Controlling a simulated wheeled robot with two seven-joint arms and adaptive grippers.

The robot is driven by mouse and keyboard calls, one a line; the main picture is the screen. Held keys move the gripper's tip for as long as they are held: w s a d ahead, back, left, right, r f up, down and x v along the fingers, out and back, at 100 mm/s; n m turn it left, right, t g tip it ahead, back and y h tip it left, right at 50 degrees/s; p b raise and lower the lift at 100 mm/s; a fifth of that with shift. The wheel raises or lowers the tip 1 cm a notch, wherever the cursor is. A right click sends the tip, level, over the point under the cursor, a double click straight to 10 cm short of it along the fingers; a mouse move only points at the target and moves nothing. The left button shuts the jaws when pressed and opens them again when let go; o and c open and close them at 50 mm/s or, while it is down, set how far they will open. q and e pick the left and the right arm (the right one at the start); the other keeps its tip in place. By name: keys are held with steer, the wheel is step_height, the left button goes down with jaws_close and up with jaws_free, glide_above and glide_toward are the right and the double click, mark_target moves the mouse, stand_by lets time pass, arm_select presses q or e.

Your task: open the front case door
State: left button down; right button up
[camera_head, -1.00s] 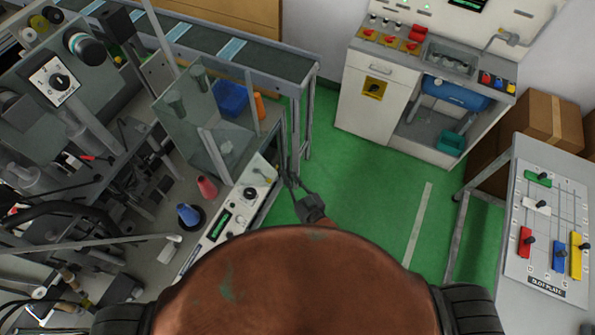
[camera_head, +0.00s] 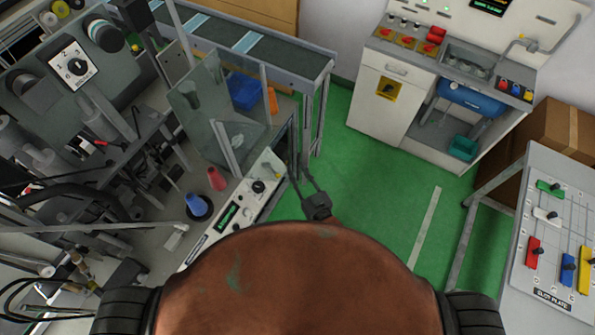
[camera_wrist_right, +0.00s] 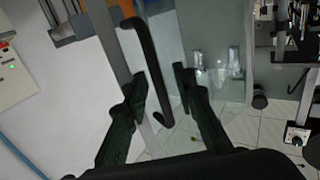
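The front case door shows as a clear panel in the right wrist view (camera_wrist_right: 215,35), with a grey frame strip and a long black bar handle (camera_wrist_right: 146,58). My right gripper (camera_wrist_right: 160,82) is open there, one finger on each side of the handle's lower part. I cannot tell whether either finger touches it. In the head view the clear-walled case (camera_head: 197,115) stands on the machine at left, and my right gripper (camera_head: 303,172) is beside its right edge. The handle is not clear in the head view. My left gripper is not in view.
A control panel (camera_head: 235,210) lies along the machine's front edge. A conveyor (camera_head: 285,58) runs behind the case. A white cabinet (camera_head: 385,110) stands at the back right, a slot plate table (camera_head: 545,210) at the right. Green floor (camera_head: 385,180) between them is clear.

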steer(key=v, duration=1.2)
steer(key=shift+f, duration=0.1)
steer(key=shift+c, duration=0.4)
